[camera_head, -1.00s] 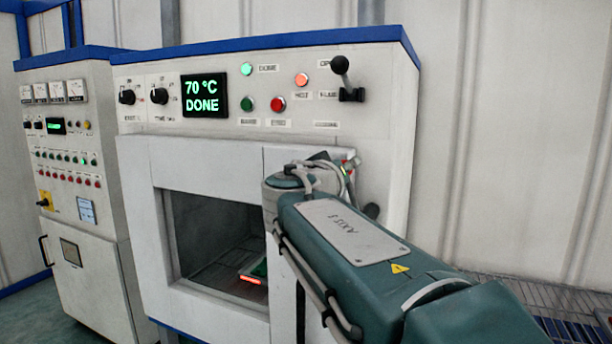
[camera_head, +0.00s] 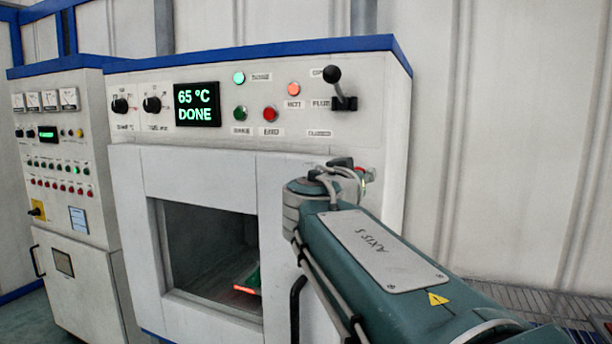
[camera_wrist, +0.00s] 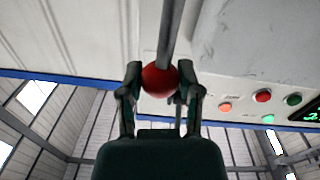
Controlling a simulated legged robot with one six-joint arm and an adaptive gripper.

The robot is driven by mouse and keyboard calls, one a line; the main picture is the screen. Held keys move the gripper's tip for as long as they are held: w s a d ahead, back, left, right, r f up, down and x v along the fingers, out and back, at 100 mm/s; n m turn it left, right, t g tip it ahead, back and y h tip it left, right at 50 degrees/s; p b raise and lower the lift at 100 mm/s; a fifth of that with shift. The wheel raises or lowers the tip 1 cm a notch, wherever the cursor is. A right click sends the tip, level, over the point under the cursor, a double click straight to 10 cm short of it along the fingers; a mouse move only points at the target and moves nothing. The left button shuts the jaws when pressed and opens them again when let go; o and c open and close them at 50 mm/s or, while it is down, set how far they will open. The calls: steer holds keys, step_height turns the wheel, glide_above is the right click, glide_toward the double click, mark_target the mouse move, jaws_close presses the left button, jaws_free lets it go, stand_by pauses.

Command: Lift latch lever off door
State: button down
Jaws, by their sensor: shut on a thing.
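The latch lever (camera_wrist: 172,35) shows in the wrist view as a grey rod with a red ball knob (camera_wrist: 159,80) at its end. My gripper (camera_wrist: 160,82) has its fingers on both sides of the red knob and is shut on it. In the head view the oven door (camera_head: 197,172) is white, with a window, and stands in the front of the oven. My arm covers the door's right side there. The gripper and most of the lever are hidden behind it, so I cannot tell how the lever meets its catch.
The control panel above the door has a display (camera_head: 197,104) reading 65 °C DONE and a black-knobbed flue lever (camera_head: 335,88). A black door handle (camera_head: 297,308) shows beside my arm. A tray with a glowing red edge (camera_head: 244,289) is inside. A wire rack (camera_head: 525,297) stands at right.

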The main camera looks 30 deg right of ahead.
steer(key=shift+f, duration=0.3)
steer(key=shift+c, duration=1.3)
jaws_free()
steer(key=shift+r, duration=0.1)
steer(key=v, duration=1.2)
